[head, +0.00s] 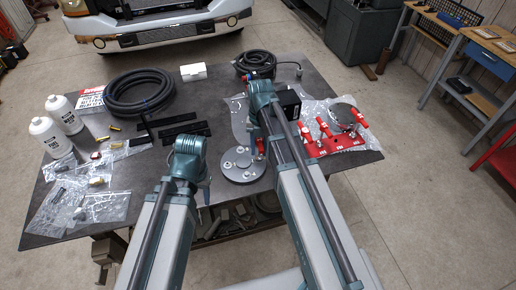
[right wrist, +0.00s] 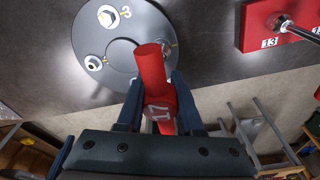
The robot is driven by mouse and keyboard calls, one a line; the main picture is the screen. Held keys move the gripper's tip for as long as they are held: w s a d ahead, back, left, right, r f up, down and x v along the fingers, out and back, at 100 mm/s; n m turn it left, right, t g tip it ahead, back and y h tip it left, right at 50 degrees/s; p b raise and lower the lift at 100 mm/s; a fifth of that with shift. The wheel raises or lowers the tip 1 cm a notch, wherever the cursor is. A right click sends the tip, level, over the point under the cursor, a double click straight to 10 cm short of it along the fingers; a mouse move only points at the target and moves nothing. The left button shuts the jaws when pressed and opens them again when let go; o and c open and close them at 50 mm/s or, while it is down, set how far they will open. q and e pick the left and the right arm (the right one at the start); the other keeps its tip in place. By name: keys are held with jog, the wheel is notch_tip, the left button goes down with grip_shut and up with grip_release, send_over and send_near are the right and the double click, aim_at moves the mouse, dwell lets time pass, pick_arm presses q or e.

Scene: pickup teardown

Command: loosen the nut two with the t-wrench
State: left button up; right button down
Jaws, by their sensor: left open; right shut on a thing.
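The grey round plate (head: 243,164) lies on the table near its front edge; it also shows in the right wrist view (right wrist: 112,50). My right gripper (right wrist: 158,110) is shut on the red t-wrench (right wrist: 153,72), marked 17, beside the plate's lower right edge. The wrench's far end is hidden, so I cannot tell whether it sits on a nut. My left gripper (head: 203,187) is open, mostly hidden by its arm, left of the plate.
A red tool holder (head: 335,141) with several red-handled tools stands right of the plate. Bare tabletop shows left of my left arm.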

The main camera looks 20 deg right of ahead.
jog(key=n, duration=0.2)
jog(key=shift+d+f+n, duration=0.1)
jog(key=shift+f+n, duration=0.05)
jog(key=shift+n, duration=0.15)
dwell(0.4)
jog(key=shift+w+r+p, duration=0.15)
jog(key=shift+r+p, duration=0.2)
jog(key=shift+p, duration=0.15)
jog(key=shift+r+p, duration=0.75)
jog(key=shift+r, duration=0.05)
jog(key=shift+f, duration=0.1)
